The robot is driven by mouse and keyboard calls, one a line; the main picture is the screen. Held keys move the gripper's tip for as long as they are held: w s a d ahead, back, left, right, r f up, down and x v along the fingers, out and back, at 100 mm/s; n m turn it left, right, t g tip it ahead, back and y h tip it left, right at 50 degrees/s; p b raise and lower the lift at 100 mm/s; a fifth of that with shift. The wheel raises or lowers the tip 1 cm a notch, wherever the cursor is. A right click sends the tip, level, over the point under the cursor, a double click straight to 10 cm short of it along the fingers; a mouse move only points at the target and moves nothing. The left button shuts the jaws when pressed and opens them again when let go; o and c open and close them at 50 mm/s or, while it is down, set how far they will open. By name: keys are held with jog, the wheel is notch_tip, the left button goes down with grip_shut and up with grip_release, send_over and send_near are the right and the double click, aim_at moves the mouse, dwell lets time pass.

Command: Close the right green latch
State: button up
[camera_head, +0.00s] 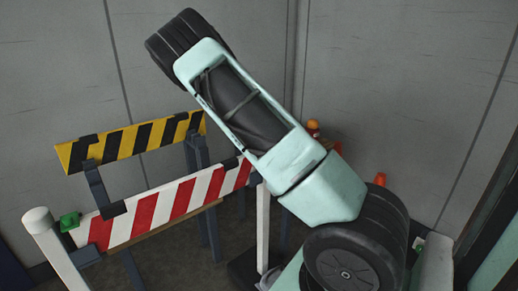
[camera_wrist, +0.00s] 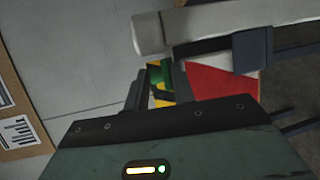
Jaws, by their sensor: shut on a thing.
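In the wrist view my gripper (camera_wrist: 152,88) has its dark fingers at a green latch (camera_wrist: 158,72), beside the rounded end of a white post (camera_wrist: 165,35) and a red part of a barrier board (camera_wrist: 215,80). The jaws are shut on the latch; its exact angle is partly hidden. In the head view my arm hides my gripper. A small green piece (camera_head: 418,243) shows at the right next to a white post (camera_head: 436,264). Another green latch (camera_head: 69,221) sits at the left end of the red-and-white board (camera_head: 150,208), by the left white post (camera_head: 50,245).
A yellow-and-black striped board (camera_head: 130,143) stands behind the red-and-white one. Orange cones (camera_head: 380,179) show behind my arm. Grey walls (camera_head: 400,80) close off the back. A cardboard panel with a printed sheet (camera_wrist: 15,110) is at the left in the wrist view.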

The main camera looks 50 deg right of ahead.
jog(key=shift+f+t+h+b, duration=0.25)
jog(key=shift+t+h+b, duration=0.15)
jog(key=shift+t+b, duration=0.1)
dwell(1.8)
jog(key=o, duration=0.8)
jog(key=shift+r+p, duration=0.15)
jog(key=shift+p, duration=0.4)
jog(key=p, duration=0.2)
jog(key=shift+s+a+p, duration=0.25)
jog(key=shift+p, duration=0.15)
jog(key=p+v, duration=0.1)
jog(key=p, duration=0.4)
jog(key=shift+s+a, duration=0.15)
jog(key=shift+s, duration=0.25)
jog(key=f+p+v, duration=0.1)
jog(key=p+v, duration=1)
jog(key=v, duration=0.6)
jog(key=shift+s+a+r, duration=0.15)
jog(key=shift+s+r, duration=0.1)
